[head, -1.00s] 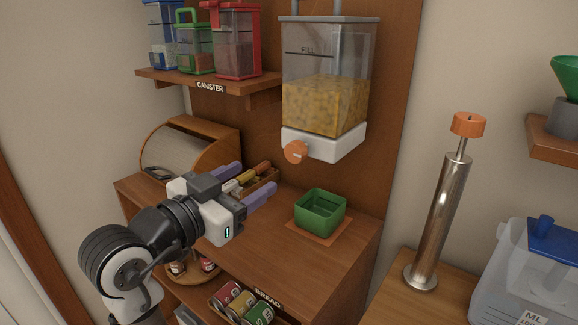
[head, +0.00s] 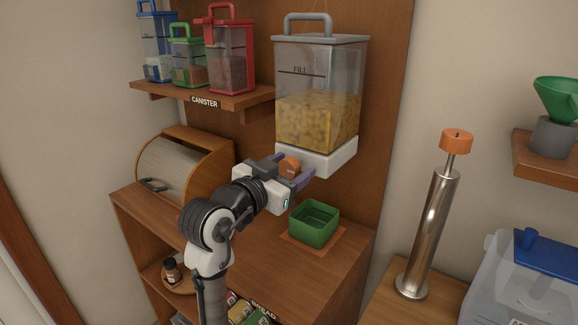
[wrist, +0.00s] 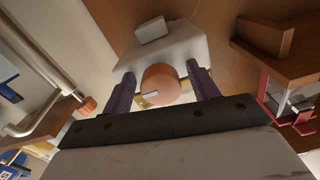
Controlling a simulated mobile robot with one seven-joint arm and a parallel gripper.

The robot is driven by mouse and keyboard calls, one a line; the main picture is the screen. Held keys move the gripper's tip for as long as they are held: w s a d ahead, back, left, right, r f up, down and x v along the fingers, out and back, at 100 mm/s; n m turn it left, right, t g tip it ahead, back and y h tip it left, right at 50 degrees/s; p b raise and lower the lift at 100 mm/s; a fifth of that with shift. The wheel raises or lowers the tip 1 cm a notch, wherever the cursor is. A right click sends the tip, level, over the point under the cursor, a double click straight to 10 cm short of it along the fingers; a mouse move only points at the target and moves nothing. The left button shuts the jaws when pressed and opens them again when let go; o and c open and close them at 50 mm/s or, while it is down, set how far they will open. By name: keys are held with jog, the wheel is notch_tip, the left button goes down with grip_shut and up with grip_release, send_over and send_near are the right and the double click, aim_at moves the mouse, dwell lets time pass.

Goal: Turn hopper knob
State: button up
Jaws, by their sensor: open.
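The hopper (head: 317,100) is a clear bin of yellow-brown grain with a grey lid and a white base (head: 333,160), mounted on the wooden back panel. Its orange round knob (head: 290,166) is on the front of the base. In the wrist view the knob (wrist: 160,84) shows face-on with a pale pointer mark. My gripper (head: 291,170) is open, with one purple finger on each side of the knob. In the wrist view the fingers (wrist: 162,90) stand apart with the knob between them; small gaps show on both sides.
A green square bowl (head: 314,223) stands on an orange mat below the hopper. A canister shelf (head: 215,100) is at upper left and a roll-top bread box (head: 180,170) at left. A steel cylinder with an orange top (head: 432,230) stands at right.

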jog(key=c, duration=1)
